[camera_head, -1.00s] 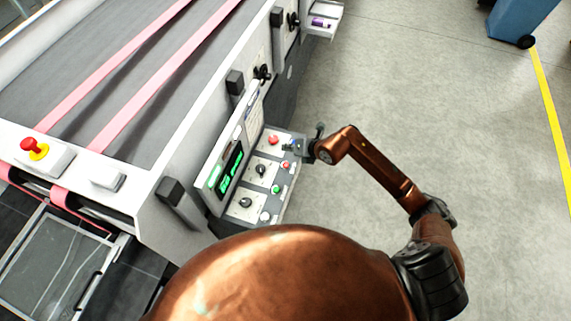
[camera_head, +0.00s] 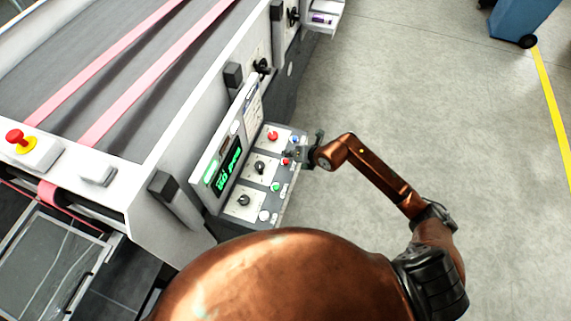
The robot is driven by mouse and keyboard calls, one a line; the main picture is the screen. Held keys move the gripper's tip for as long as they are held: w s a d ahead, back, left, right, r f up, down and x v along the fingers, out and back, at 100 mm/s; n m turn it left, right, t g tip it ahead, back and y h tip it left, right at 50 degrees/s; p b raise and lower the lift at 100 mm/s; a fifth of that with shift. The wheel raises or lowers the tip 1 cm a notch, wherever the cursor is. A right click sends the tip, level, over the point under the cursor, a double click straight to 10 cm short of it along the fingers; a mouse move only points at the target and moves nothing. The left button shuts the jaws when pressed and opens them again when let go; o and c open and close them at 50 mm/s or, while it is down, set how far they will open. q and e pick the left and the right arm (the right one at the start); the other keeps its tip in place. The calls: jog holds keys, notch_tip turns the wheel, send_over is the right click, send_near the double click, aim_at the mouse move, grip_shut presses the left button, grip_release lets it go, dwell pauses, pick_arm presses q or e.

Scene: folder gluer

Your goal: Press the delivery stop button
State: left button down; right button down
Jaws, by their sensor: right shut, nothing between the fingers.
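The control panel (camera_head: 248,190) is on the machine's side, with several buttons and black knobs. A large red button (camera_head: 272,136) is at its far end. A smaller red button (camera_head: 284,161), a green button (camera_head: 276,186) and a white button (camera_head: 264,215) line its right side. Labels are too small to read, so I cannot tell which is the delivery stop button. My right gripper (camera_head: 297,152) is shut and empty at the panel's far right edge, close to the small red button. Whether it touches anything is unclear. My left gripper is out of view.
A green-lit display (camera_head: 227,168) stands upright behind the buttons. A red emergency stop (camera_head: 15,137) on a yellow base sits on the machine's left corner. Pink belts (camera_head: 150,70) run along the machine bed. The floor (camera_head: 420,90) to the right is clear, with a blue bin (camera_head: 520,18) at the back.

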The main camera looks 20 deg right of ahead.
aim_at(281, 159)
jog(key=shift+f+b, duration=0.4)
jog(key=shift+f, duration=0.55)
jog(key=shift+f, duration=0.1)
dwell(0.6)
jog(key=shift+f+b, duration=0.3)
jog(key=shift+f+b, duration=0.35)
jog(key=shift+f, duration=0.3)
dwell(0.7)
jog(key=shift+r+p, duration=0.75)
jog(key=shift+r, duration=0.25)
jog(key=shift+r+p, duration=1.95)
jog(key=shift+r, duration=0.65)
